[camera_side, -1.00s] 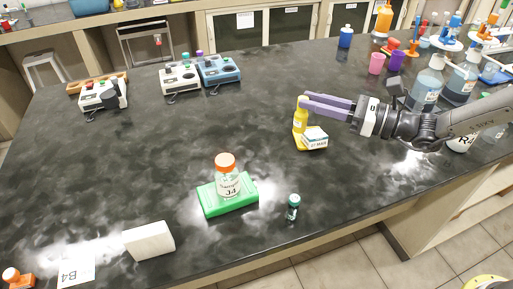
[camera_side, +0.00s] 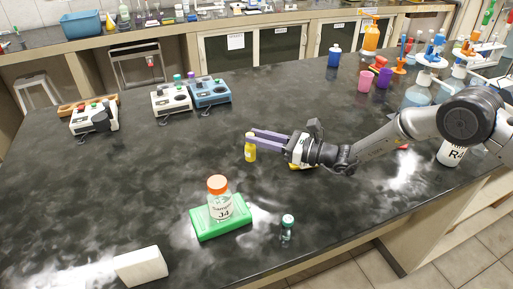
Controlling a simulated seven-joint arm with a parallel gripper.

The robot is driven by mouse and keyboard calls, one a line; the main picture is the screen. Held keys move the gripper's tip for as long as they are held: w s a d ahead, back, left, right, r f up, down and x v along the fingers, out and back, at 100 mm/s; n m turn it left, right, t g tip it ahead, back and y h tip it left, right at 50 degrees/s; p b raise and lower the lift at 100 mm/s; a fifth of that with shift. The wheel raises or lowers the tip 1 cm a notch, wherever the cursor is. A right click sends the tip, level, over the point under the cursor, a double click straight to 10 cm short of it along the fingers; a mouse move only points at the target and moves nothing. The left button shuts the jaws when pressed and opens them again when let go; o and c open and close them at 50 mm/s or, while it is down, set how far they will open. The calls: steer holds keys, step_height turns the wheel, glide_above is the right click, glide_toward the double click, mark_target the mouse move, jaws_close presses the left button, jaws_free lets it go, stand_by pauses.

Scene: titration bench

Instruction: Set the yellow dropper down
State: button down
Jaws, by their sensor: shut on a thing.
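The yellow dropper (camera_side: 250,153) is a small upright yellow bottle near the middle of the dark bench. My gripper (camera_side: 254,138) reaches in from the right, and its purple fingers are shut on the dropper's upper part. The dropper's lower body hangs below the fingers, at or close to the bench top; I cannot tell whether it touches. A yellow pad (camera_side: 296,167) lies to the right, mostly hidden behind my gripper.
A Sample J4 jar (camera_side: 220,203) with an orange lid stands on a green block (camera_side: 208,230). A small dark vial (camera_side: 287,228) and a white block (camera_side: 141,266) are nearer. Instruments (camera_side: 171,101) stand behind. Bench left of the dropper is clear.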

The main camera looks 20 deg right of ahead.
steer(key=shift+w+a+f, duration=0.1)
steer(key=shift+w+f, duration=0.15)
steer(key=shift+f, duration=0.75)
steer(key=shift+w+a+f, duration=0.1)
steer(key=shift+w+f, duration=0.1)
steer(key=shift+f, duration=0.8)
steer(key=shift+f, duration=0.2)
steer(key=c, duration=0.7)
jaws_free()
